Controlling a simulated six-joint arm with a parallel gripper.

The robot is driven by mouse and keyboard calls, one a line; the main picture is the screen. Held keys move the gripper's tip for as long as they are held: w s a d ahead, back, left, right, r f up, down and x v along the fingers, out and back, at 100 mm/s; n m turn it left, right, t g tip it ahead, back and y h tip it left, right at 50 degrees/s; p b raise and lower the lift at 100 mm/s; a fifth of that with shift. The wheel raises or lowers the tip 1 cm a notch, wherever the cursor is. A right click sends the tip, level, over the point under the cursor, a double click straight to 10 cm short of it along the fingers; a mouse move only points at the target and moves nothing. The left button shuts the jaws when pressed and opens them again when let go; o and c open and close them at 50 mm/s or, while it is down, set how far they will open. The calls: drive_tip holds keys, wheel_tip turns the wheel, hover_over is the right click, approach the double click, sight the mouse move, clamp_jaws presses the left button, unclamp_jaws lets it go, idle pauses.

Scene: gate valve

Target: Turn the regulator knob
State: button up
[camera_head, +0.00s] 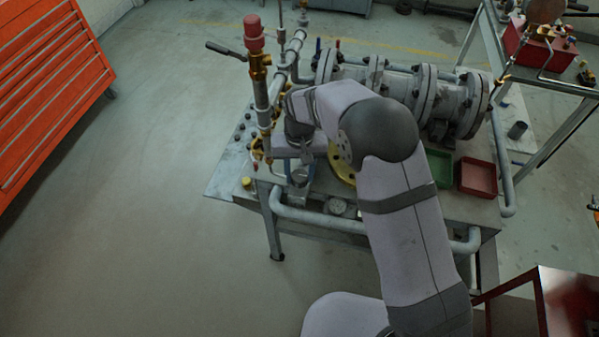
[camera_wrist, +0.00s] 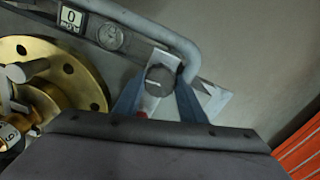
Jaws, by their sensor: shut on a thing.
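The regulator knob (camera_wrist: 159,79) shows in the wrist view as a dark grey round cap with a light line across it, above a pale plate. My gripper (camera_wrist: 160,84) has its blue fingers on either side of the knob and is shut on it. In the head view, my gripper (camera_head: 300,176) reaches down at the front left of the workbench (camera_head: 228,178). The knob cannot be made out there, behind my gripper and arm.
A brass flange (camera_wrist: 62,74) lies left of the knob, with a round gauge (camera_wrist: 110,37) nearby. A grey pipe (camera_wrist: 165,35) bends close behind the knob. A red-capped upright pipe (camera_head: 254,35) stands near my wrist. Green (camera_head: 438,165) and red (camera_head: 478,177) trays lie right of my arm.

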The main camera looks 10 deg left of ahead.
sight(300, 175)
drive_tip(key=m, duration=0.5)
drive_tip(key=shift+w+r+m, duration=0.1)
drive_tip(key=shift+m, duration=0.2)
drive_tip(key=m, duration=1.1)
drive_tip(key=shift+m, duration=0.4)
drive_tip(key=m, duration=0.5)
drive_tip(key=shift+m, duration=0.3)
drive_tip(key=o, duration=1.1)
drive_tip(key=shift+c, duration=0.2)
drive_tip(key=shift+r+b, duration=0.8)
drive_tip(key=shift+r, duration=2.9)
